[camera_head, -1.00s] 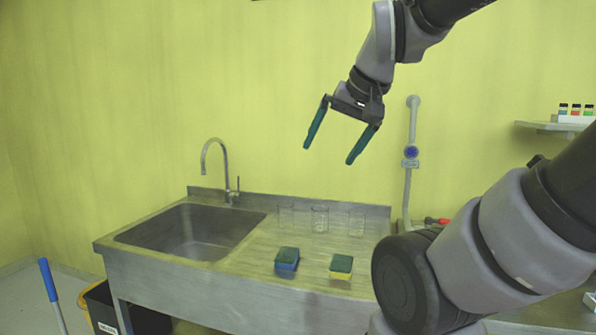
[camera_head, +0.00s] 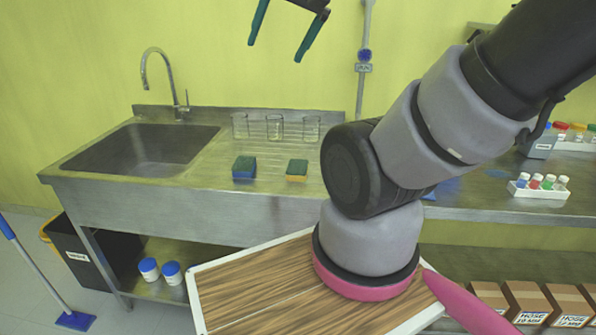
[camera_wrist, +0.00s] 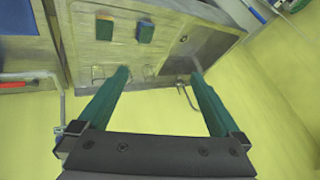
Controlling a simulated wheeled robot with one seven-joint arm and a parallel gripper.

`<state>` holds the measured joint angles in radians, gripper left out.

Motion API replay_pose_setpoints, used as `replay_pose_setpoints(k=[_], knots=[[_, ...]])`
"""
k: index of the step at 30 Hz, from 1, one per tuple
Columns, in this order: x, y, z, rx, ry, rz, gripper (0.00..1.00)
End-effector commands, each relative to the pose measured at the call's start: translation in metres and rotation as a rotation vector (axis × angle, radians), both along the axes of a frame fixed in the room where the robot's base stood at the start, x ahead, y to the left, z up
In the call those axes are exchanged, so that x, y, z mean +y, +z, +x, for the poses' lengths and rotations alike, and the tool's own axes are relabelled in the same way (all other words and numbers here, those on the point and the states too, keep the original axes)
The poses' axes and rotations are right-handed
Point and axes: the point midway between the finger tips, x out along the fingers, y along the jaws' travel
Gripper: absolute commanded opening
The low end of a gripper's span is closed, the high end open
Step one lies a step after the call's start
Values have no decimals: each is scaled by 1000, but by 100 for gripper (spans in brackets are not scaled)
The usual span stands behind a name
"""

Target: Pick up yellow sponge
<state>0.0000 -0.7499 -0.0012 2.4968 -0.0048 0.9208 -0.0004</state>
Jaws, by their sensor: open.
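The yellow sponge (camera_head: 296,178) has a dark green top and lies on the ribbed drainboard of the steel sink unit, near its front edge. In the wrist view the yellow sponge (camera_wrist: 104,29) is near the top, left of the other sponge. A blue sponge with a green top (camera_head: 244,168) lies to its left in the head view, apart from it; it also shows in the wrist view (camera_wrist: 146,33). My gripper (camera_head: 276,50) is open and empty, well above the counter, with green fingers. Its fingers (camera_wrist: 160,76) also show in the wrist view.
Several glass beakers (camera_head: 275,127) stand behind the sponges, along the back of the drainboard. The sink basin (camera_head: 145,150) with its tall faucet (camera_head: 160,65) is to the left. A vial rack (camera_head: 538,190) stands on the right counter.

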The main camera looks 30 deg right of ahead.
Motion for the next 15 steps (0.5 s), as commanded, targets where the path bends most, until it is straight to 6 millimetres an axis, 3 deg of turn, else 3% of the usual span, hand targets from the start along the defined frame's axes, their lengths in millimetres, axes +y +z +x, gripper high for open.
replay_pose_setpoints(k=[4,7,11,15], knots=[[-2,-2,5,12,-5,-2,100],[-7,-9,21,51,-22,-8,100],[-22,-28,56,134,-58,-25,100],[-41,-61,97,234,-100,-42,100]])
